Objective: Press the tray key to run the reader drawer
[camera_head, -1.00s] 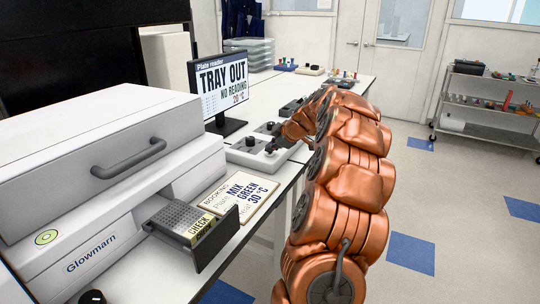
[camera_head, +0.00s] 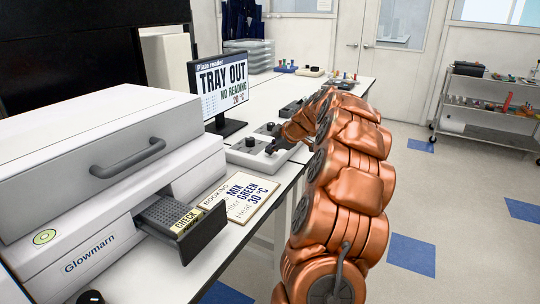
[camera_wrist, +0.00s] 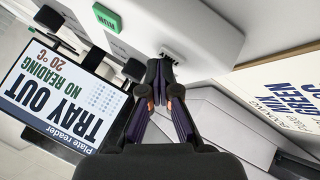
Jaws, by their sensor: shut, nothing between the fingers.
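The plate reader (camera_head: 110,155), marked Glowmarn, stands at the left. Its drawer (camera_head: 212,232) is partly out at the front, with a dark plate marked CHECK (camera_head: 186,220) in it. The grey control panel (camera_head: 242,158) with black knobs lies beyond; in the wrist view it carries a green RUN key (camera_wrist: 107,18).
A monitor (camera_head: 222,88) reads TRAY OUT, NO READING, 20 °C. Several small items stand further along the bench. Open floor lies to the right, with a metal cart (camera_head: 485,105) at the back.

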